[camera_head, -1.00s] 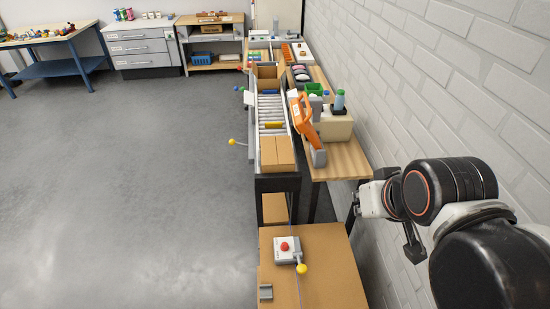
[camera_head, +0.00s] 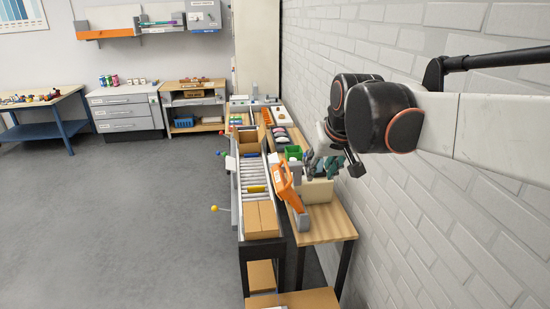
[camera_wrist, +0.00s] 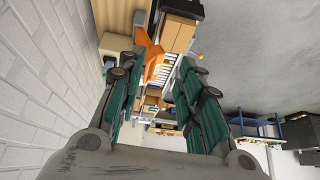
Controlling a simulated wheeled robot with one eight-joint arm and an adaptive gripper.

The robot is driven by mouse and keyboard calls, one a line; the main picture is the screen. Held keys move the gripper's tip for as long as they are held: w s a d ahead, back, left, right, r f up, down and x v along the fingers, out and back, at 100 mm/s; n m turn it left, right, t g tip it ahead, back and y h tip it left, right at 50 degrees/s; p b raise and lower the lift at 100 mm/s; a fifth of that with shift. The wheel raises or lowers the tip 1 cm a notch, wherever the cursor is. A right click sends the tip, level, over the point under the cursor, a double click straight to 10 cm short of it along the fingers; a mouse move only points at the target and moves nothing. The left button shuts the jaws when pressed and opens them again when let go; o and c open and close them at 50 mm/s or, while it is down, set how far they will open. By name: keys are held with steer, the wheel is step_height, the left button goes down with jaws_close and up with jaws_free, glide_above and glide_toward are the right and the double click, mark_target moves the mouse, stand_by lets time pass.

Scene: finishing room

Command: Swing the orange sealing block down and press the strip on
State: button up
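The orange sealing block (camera_head: 288,188) stands raised and tilted beside the roller conveyor, above a grey base (camera_head: 302,219). It also shows in the wrist view (camera_wrist: 151,55), ahead between my fingers. Closed cardboard boxes (camera_head: 262,219) lie on the near end of the conveyor, left of the block. I cannot make out a strip on them. My gripper (camera_head: 322,158) hangs over the bench, right of and beyond the block, apart from it. In the wrist view my gripper (camera_wrist: 156,78) has its green-padded fingers wide apart with nothing held.
A beige box (camera_head: 317,191) stands on the wooden bench (camera_head: 330,227) below my gripper, with a green bin (camera_head: 293,151) behind. A brick wall (camera_head: 400,205) runs close on the right. An open carton (camera_head: 247,141) sits farther along the conveyor. The floor at left is clear.

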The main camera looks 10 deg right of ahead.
steer(key=w+p, duration=0.1)
steer(key=w, duration=0.9)
steer(key=g+p, duration=0.2)
steer(key=p, duration=0.2)
glide_above(288, 169)
steer(key=s+d, duration=0.1)
steer(key=s, duration=0.5)
step_height(288, 169, down, 12)
steer(key=r, duration=0.1)
steer(key=shift+y, duration=0.3)
steer(key=x, duration=1.4)
steer(key=shift+w+p, duration=0.25)
steer(key=shift+p, duration=0.1)
steer(key=shift+r, duration=0.1)
jaws_close()
